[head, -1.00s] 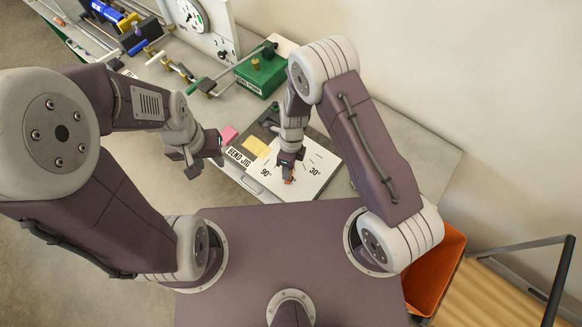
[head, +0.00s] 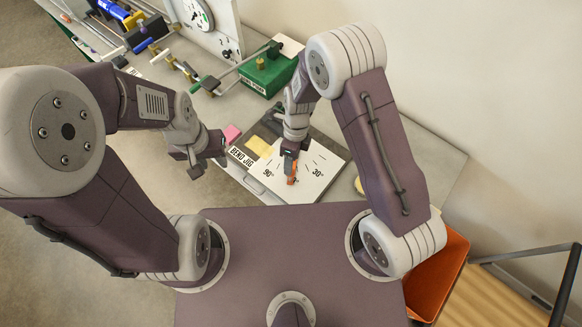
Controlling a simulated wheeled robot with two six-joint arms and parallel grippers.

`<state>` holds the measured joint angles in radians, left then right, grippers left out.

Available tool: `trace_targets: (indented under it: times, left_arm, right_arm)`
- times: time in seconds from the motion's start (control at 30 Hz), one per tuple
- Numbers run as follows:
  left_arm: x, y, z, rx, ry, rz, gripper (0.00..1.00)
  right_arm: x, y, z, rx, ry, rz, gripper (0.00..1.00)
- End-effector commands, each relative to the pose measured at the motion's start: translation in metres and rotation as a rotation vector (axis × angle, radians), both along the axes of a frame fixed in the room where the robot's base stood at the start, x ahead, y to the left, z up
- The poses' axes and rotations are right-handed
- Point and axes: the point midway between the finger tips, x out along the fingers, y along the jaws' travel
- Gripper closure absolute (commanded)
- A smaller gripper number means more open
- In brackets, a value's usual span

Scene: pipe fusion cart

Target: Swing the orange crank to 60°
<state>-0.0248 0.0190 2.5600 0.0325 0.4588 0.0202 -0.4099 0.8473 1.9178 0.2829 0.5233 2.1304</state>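The orange crank (head: 292,180) is on the white dial plate of the bend jig (head: 312,192), between the 90° mark on the left and the 30° mark on the right. My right gripper (head: 290,168) points down at the crank, with its fingertips at or against the orange part. The fingers partly cover the crank, so its exact angle and the grip are unclear. My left gripper (head: 206,162) is empty, with fingers apart, left of the jig and away from the crank.
A green box (head: 268,72) with a long lever stands behind. Brass fittings (head: 185,68) lie at the back left. An orange bin (head: 437,275) is at the lower right.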

Motion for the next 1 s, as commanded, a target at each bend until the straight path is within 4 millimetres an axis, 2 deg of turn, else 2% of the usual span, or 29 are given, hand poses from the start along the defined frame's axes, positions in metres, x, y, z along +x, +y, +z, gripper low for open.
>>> trace_targets:
  times: [0.13,0.3,0.83,0.93,1.0]
  left_arm:
    - [0.0,0.0,-0.009,0.0,0.0,0.0,0.64]
    - [0.0,0.0,-0.011,0.0,0.0,0.0,0.64]
    - [0.0,0.0,-0.011,0.0,0.0,0.0,0.64]
    - [0.0,0.0,-0.029,0.0,0.0,0.0,0.64]
    - [0.0,0.0,-0.056,0.0,0.0,0.0,0.64]
  right_arm:
    - [0.006,-0.002,0.026,0.002,-0.005,-0.001,0.48]
    - [0.008,-0.003,0.041,0.001,-0.001,0.0,0.48]
    - [0.008,-0.004,0.041,0.0,0.0,-0.002,0.48]
    - [0.018,-0.011,0.031,0.009,-0.021,-0.033,0.48]
    - [0.036,-0.025,0.029,0.029,-0.081,-0.087,0.48]
